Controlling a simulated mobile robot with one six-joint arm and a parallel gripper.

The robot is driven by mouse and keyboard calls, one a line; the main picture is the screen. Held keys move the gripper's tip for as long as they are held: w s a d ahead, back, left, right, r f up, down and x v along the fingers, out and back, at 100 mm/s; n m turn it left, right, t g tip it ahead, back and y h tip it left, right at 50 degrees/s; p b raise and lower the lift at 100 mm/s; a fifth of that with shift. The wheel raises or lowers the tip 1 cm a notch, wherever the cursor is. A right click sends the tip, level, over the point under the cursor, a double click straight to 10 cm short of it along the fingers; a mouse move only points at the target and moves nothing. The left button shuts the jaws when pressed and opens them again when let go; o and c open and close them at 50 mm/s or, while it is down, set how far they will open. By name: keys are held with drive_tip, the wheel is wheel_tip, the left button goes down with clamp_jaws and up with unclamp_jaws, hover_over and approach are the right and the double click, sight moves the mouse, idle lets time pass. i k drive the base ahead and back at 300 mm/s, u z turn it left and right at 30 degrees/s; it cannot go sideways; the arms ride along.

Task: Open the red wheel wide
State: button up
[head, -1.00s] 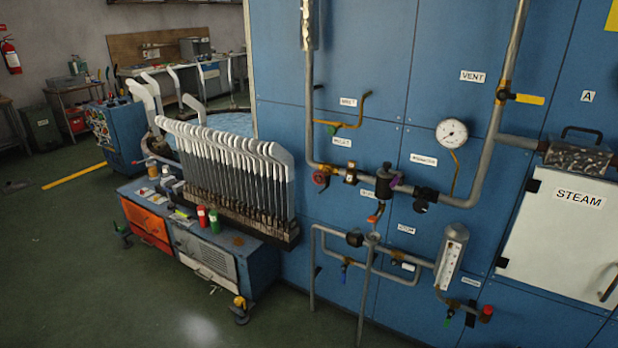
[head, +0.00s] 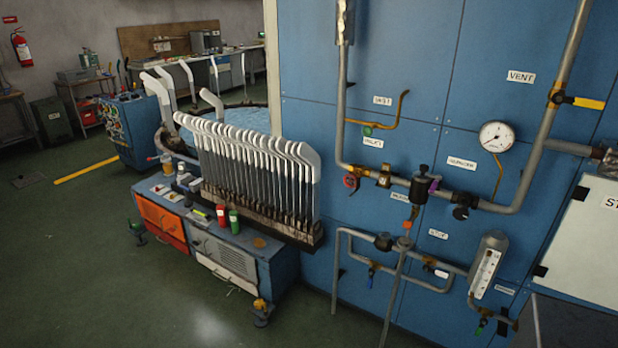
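A small red wheel (head: 351,182) sits on the grey pipe, low at the left end of its horizontal run on the blue panel. It is too small in the picture to tell how far it is open. My gripper is not in view, and nothing touches the wheel.
A pressure gauge (head: 496,137), a black valve with a purple part (head: 421,184) and a yellow vent lever (head: 588,103) are on the pipework right of the wheel. A cart with a rack of upright sock boards (head: 255,170) stands left. Green floor (head: 100,270) is clear at lower left.

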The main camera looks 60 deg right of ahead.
sight(353, 179)
drive_tip(key=u, duration=0.15)
drive_tip(key=i, duration=0.8)
drive_tip(key=z, duration=0.65)
drive_tip(key=i, duration=0.5)
drive_tip(key=z, duration=0.35)
